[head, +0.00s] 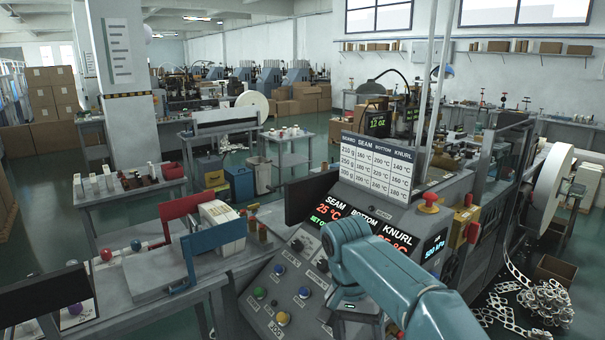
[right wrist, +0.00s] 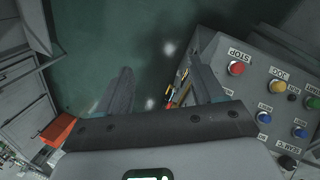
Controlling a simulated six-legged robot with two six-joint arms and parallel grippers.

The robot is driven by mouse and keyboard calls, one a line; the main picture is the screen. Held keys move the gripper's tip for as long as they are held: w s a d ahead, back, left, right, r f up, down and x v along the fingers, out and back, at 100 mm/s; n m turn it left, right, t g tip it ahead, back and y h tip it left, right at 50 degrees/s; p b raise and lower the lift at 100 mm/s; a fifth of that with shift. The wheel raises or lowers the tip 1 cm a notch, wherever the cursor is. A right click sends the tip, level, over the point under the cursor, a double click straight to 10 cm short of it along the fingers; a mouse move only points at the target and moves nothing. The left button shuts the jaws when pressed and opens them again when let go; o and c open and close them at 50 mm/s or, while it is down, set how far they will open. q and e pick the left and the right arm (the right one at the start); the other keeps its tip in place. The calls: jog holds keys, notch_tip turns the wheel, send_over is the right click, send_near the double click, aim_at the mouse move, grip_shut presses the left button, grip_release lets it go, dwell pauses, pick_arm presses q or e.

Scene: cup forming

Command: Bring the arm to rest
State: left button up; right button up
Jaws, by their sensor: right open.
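My right arm (head: 395,285) comes into the head view from the lower right. The right finger is beside the edge of the button panel (right wrist: 270,100); I cannot tell how close. My left gripper is not in view.
The panel has a red STOP button (right wrist: 236,69) and several coloured buttons. A settings board (head: 377,168) stands above it. A bench with a red rack and a blue rack (head: 214,240) is at the left.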

jog(key=s+f+n+y+b, duration=0.1)
jog(key=s+f+n+y, duration=0.1)
jog(key=f, duration=1)
jog(key=s+f+n+y, duration=0.1)
jog(key=s+f, duration=0.1)
jog(key=f, duration=1)
jog(key=s+f+t+y+b, duration=0.1)
jog(key=s+f, duration=0.5)
jog(key=s, duration=0.4)
jog(key=s+d+f+t+y+b, duration=0.1)
jog(key=s+f, duration=0.6)
jog(key=s, duration=0.3)
jog(key=shift+s+d+y, duration=0.25)
jog(key=shift+y, duration=0.15)
